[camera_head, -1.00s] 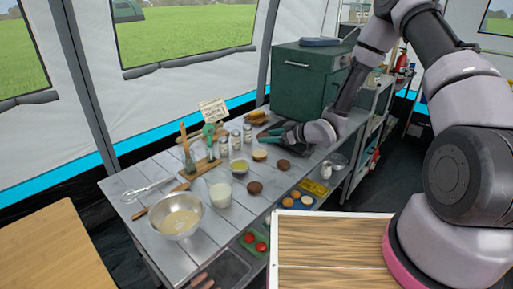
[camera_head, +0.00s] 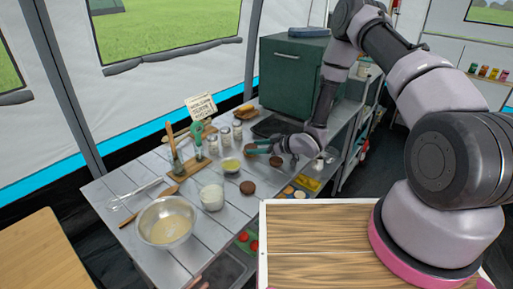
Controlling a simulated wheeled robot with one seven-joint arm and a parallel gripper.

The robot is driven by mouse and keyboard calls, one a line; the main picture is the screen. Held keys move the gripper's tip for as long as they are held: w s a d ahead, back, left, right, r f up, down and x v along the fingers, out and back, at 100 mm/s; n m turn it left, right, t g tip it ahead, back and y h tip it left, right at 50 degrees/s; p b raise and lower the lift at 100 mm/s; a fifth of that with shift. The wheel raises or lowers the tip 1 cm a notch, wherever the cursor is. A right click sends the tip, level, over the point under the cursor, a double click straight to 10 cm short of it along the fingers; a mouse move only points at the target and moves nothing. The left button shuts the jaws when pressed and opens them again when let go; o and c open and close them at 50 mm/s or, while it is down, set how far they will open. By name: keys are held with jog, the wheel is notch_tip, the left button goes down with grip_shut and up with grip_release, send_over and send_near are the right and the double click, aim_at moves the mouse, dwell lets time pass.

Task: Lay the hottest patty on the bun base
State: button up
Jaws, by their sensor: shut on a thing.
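My gripper (camera_head: 260,148), with dark and teal fingers, is low over the worktop at the bun base (camera_head: 250,150), a small pale round. It is shut on a brown patty, mostly hidden by the fingers; whether the patty touches the base cannot be told. A dark patty (camera_head: 276,161) lies on the worktop just right of and nearer than the gripper. Another patty (camera_head: 248,188) lies nearer still, beside the white cup. The black griddle tray (camera_head: 275,126) is behind the gripper. No sign of heat shows on either loose patty.
The metal worktop (camera_head: 140,205) holds a mixing bowl (camera_head: 167,221), a white cup (camera_head: 212,197), a yellow-filled bowl (camera_head: 231,166), shakers (camera_head: 225,138) and utensils. A sign (camera_head: 201,105) and green box (camera_head: 292,80) stand behind. A wooden-topped table (camera_head: 315,240) is in front.

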jog(key=shift+f, duration=0.1)
jog(key=o, duration=1.3)
jog(key=shift+o, duration=0.2)
